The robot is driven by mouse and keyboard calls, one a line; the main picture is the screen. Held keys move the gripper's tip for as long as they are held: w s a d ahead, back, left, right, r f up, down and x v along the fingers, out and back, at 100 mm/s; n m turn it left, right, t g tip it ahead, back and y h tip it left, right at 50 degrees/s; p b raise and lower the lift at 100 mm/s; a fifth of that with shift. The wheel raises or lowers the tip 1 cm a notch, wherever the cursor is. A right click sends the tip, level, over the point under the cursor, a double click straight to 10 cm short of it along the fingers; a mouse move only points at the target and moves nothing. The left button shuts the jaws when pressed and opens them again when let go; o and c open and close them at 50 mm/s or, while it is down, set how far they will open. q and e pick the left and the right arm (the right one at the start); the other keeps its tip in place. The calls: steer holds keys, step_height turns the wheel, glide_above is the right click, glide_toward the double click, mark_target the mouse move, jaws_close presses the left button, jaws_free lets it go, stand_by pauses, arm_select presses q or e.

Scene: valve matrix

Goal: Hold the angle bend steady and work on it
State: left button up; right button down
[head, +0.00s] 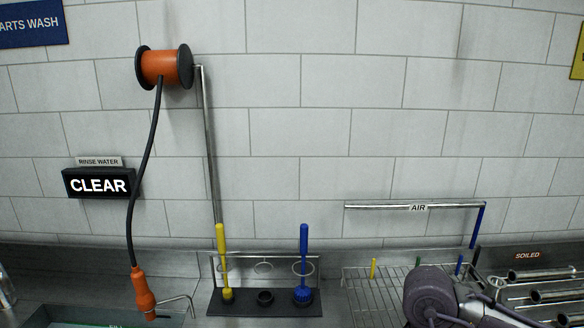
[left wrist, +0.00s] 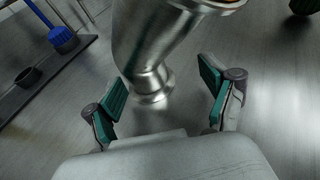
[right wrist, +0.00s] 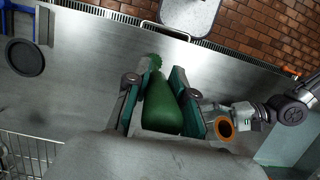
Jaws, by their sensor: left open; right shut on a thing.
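The angle bend, a shiny bent metal pipe (left wrist: 145,45) with a flanged end, stands in the left wrist view between the fingers of my left gripper (left wrist: 163,90). That gripper is open, with a gap on both sides of the pipe's lower end. In the right wrist view the bend shows an open end with an orange ring (right wrist: 224,128), right of my right gripper (right wrist: 155,95). The right gripper is shut on a green brush (right wrist: 160,108), whose bristles point away from me. The brush looks apart from the bend. Neither gripper's fingers show in the head view.
A rack (head: 225,303) holds a yellow brush (head: 221,255) and a blue brush (head: 303,260). An orange spray handle (head: 142,290) hangs by its hose on the left. A wire drying rack (head: 375,300) and soiled pipes (head: 545,295) are on the right.

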arm_select(q)
steer(key=shift+s+d+r, duration=0.1)
steer(key=shift+s+d, duration=0.05)
steer(key=shift+d, duration=0.05)
steer(key=shift+s+d, duration=0.1)
steer(key=c, duration=1.4)
jaws_close()
steer(key=o, duration=1.4)
jaws_free()
steer(key=shift+c, duration=0.3)
